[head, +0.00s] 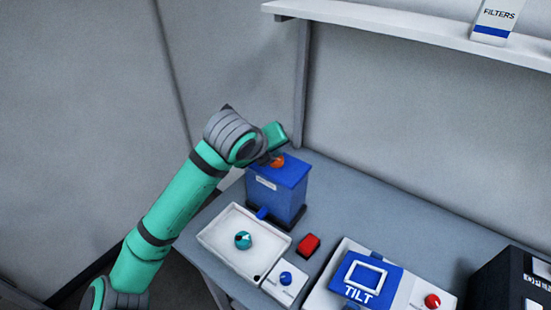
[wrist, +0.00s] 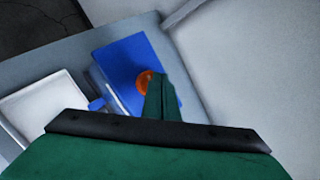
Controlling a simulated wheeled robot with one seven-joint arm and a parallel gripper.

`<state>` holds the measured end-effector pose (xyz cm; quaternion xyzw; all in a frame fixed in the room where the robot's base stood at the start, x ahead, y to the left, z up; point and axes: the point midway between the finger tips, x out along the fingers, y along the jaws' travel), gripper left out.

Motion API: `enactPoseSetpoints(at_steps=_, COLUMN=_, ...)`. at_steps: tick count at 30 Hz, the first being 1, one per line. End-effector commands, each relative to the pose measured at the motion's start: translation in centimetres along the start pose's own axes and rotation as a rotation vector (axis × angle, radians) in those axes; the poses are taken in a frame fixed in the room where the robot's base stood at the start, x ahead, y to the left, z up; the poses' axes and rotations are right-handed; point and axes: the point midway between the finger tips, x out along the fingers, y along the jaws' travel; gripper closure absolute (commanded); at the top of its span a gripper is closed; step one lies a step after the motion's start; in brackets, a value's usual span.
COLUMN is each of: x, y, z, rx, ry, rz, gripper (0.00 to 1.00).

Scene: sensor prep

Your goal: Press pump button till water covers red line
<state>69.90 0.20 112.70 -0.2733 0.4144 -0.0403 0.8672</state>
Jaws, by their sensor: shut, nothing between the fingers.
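The blue pump box (head: 278,195) stands at the back left of the bench, with an orange button (head: 279,160) on its top and a short blue spout (head: 263,213) over the white tray (head: 222,246). My gripper (head: 268,158) is shut and empty at the button. In the wrist view its fingertips (wrist: 157,80) overlap the right side of the orange button (wrist: 145,83); I cannot tell whether they touch it. A teal round piece (head: 243,240) lies in the tray. I can make out no red line and no clear water level.
A red block (head: 308,245) and a white box with a blue knob (head: 286,279) sit right of the tray. A blue TILT panel (head: 366,279), a red knob (head: 432,301) and a black box (head: 510,281) stand farther right. A shelf (head: 400,25) hangs above.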

Motion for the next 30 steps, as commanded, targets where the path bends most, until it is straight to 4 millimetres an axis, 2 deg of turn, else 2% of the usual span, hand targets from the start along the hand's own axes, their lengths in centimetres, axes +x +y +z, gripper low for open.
enactPoseSetpoints(at_steps=30, x=0.78, y=0.57, z=-0.60, rx=0.000, ry=0.002, rz=0.001, gripper=1.00)
